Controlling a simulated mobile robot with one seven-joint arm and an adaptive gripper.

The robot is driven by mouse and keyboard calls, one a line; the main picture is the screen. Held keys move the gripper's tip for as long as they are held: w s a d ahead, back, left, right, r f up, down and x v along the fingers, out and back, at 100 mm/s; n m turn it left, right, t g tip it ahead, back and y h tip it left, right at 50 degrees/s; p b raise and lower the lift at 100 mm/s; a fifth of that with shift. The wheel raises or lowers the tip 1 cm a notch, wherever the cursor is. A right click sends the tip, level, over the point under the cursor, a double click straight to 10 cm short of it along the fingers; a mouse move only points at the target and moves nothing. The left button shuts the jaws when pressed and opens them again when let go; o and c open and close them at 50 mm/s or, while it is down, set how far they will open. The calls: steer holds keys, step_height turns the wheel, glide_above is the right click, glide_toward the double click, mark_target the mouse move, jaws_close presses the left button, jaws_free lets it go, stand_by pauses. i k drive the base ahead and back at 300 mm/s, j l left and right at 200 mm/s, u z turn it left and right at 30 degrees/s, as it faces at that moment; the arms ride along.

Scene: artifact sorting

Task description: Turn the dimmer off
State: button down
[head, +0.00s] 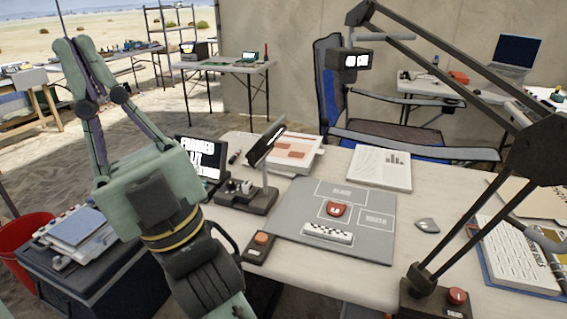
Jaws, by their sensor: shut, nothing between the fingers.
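My gripper (73,45) is raised at the left of the head view, with its two fingertips pointing up and side by side. It is shut and empty, well apart from the table. A small dark box with an orange round knob (261,239) sits at the table's near edge, to the right of my arm. The dark base of the large desk lamp at the right carries a red knob (457,296). I cannot tell for sure which of these is the dimmer, or how either is set.
A grey sorting mat (280,217) on the table (340,160) holds a red piece (335,209) and a checkered scale bar (327,233). A grey shard (427,225) lies right of it.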

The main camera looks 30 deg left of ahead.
mark_target(229, 183)
steer(key=u, duration=1.3)
